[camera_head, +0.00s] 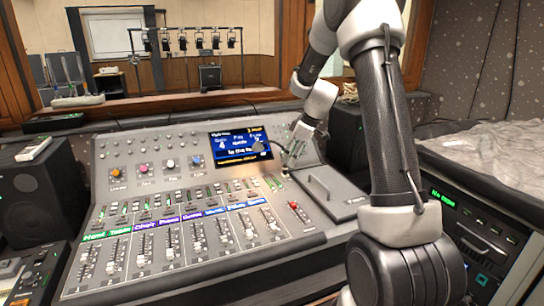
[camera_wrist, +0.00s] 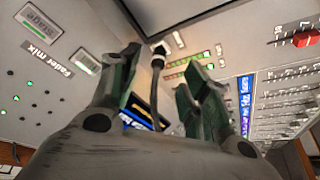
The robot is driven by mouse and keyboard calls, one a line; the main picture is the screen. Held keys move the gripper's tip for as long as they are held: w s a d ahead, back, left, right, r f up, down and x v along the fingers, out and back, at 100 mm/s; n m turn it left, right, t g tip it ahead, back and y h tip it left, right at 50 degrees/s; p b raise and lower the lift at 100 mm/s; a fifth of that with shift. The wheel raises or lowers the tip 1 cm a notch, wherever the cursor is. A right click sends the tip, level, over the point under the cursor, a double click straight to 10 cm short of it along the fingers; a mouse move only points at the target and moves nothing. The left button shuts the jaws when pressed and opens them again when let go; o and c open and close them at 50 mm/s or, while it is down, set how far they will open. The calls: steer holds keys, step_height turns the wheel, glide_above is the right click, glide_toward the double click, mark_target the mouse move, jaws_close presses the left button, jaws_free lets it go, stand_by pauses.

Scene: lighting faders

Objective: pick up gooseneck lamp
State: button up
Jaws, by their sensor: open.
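The gooseneck lamp shows in the wrist view as a thin dark curved neck (camera_wrist: 155,88) with a black and pale fitting at its upper end, by the console panel. The neck lies between the two fingers of my gripper (camera_wrist: 165,78), with a gap on each side. The gripper is open. In the head view, my gripper (camera_head: 297,150) is low over the console, right of the lit screen. The lamp's small dark head (camera_head: 258,147) shows in front of the screen's right part. The lamp's lower end is hard to make out behind the gripper.
The lighting console (camera_head: 115,195) carries rows of faders, knobs and a lit screen (camera_head: 232,143). A black speaker (camera_head: 30,203) stands at left, and a rack unit (camera_head: 480,235) at right. A window ledge runs behind.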

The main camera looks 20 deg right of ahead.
mark_target(286, 165)
steer(key=x, duration=0.4)
steer(key=shift+w+f, duration=0.25)
steer(key=shift+a, duration=0.1)
jaws_close()
steer(key=shift+r, duration=0.1)
step_height(286, 165, up, 13)
stand_by(0.6)
